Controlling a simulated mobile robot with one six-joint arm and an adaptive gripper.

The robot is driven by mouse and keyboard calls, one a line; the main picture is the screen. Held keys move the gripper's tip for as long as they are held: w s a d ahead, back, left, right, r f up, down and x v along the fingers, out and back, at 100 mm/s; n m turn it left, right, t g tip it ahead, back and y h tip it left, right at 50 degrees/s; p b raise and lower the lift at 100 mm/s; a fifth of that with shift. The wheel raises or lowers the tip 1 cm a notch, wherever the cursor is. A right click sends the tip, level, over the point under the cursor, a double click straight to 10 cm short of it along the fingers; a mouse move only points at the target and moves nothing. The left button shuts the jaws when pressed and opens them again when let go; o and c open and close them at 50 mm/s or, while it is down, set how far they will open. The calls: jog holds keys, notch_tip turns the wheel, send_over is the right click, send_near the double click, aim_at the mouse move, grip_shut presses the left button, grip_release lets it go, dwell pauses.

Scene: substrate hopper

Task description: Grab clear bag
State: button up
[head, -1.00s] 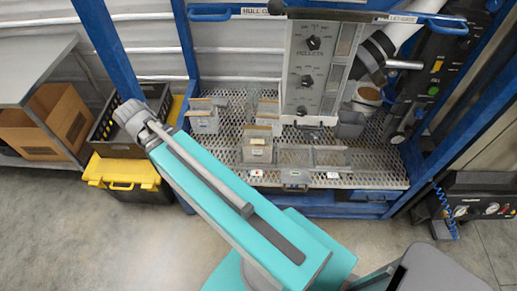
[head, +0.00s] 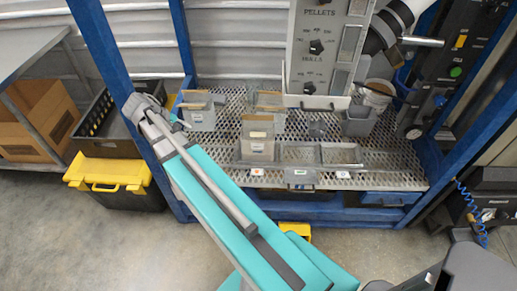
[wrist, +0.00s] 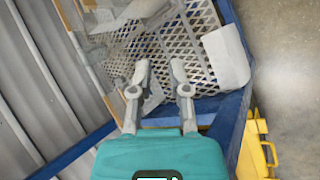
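My gripper (wrist: 160,68) is open and empty in the wrist view, its two fingers apart over the mesh shelf. See-through, bag-like pieces (wrist: 100,50) lie to the left of the fingers; their outlines are hard to tell. In the head view my gripper is around the left front post of the hopper, with its fingertips hard to make out. Just right of it stands a clear-grey holder with a brown top edge (head: 197,112). A similar one (head: 257,138) stands nearer the shelf's middle, and another (head: 268,103) is behind it. I cannot tell which is the clear bag.
The mesh shelf (head: 225,150) has a blue frame with upright posts (head: 108,60). A grey dial panel (head: 318,50) hangs over the shelf. A pale block (wrist: 225,57) is right of my fingers. A black and yellow toolbox (head: 118,175) stands on the floor at left.

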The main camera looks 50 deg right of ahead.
aim_at(245, 126)
jog(key=w+d+f+g+h+b, duration=0.2)
jog(key=d+f+b, duration=0.4)
jog(key=b, duration=0.4)
jog(key=w+d+f+g+h+b, duration=0.2)
jog(key=d+f+g+h+b, duration=0.1)
jog(key=d+f+b, duration=0.4)
jog(key=d+b, duration=0.2)
jog(key=b, duration=0.2)
jog(key=shift+w+d+h+b, duration=0.2)
jog(key=shift+d+h+b, duration=0.1)
jog(key=shift+d, duration=0.1)
jog(key=b+x, duration=0.2)
jog(key=x, duration=0.6)
jog(key=shift+s+d, duration=0.15)
jog(key=shift+s, duration=0.15)
jog(key=shift+b+x, duration=0.6)
jog(key=shift+x, duration=1.95)
jog(key=shift+r, duration=0.1)
